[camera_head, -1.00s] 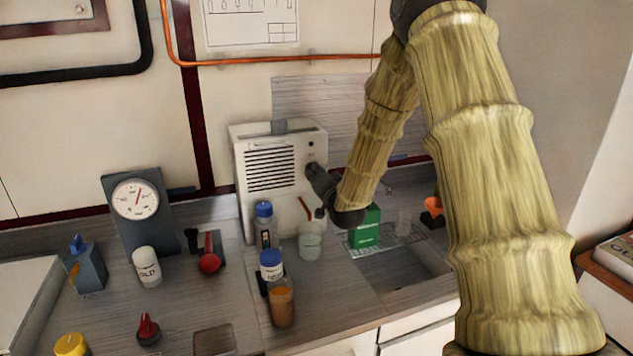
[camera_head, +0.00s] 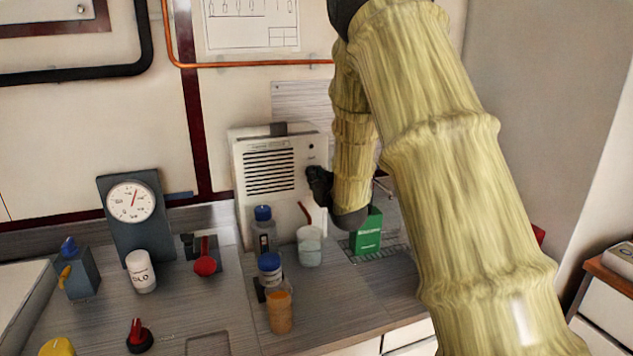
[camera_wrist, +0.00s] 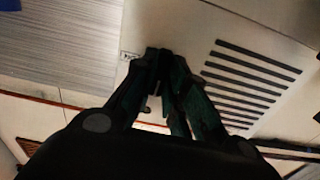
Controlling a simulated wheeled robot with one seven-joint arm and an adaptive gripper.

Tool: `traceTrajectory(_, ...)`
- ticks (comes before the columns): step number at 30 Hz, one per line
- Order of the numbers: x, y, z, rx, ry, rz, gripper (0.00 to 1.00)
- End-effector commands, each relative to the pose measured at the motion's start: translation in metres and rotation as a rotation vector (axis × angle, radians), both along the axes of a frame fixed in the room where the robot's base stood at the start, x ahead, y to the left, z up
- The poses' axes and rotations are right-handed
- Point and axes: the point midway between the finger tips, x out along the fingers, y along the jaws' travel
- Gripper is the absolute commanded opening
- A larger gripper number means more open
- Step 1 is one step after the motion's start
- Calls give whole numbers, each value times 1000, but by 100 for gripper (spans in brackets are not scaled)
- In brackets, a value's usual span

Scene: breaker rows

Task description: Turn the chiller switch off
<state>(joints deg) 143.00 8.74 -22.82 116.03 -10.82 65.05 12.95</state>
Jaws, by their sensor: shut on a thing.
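The chiller is a white box (camera_head: 285,205) with dark vent slots, standing at the back of the counter. It also shows in the wrist view with its slots (camera_wrist: 250,85). My gripper (camera_head: 316,180) is at the right part of its front face, below a small dark round spot (camera_head: 311,146). In the wrist view my dark fingers (camera_wrist: 165,62) are drawn together against the white face, beside a small label (camera_wrist: 129,55). They are shut on the chiller switch, which is mostly hidden between them. Its on or off position cannot be told.
Blue-capped bottles (camera_head: 264,230), an orange-filled jar (camera_head: 280,312) and a glass beaker (camera_head: 310,247) stand in front of the chiller. A green box (camera_head: 367,232) is close to my wrist. A gauge (camera_head: 131,202), a white bottle (camera_head: 140,271) and red knobs (camera_head: 205,266) are to the left.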

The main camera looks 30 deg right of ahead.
Motion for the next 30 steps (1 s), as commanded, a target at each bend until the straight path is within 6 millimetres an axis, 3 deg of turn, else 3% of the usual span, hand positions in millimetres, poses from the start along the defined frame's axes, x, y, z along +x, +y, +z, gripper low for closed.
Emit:
traceTrajectory(18, -2, 0, -5, -35, 19, -1, 0)
traceTrajectory(19, -2, 0, -6, -35, 19, -1, 20)
traceTrajectory(22, -2, 0, -4, -34, 16, -1, 36)
traceTrajectory(30, -1, 0, -2, -35, 13, 0, 36)
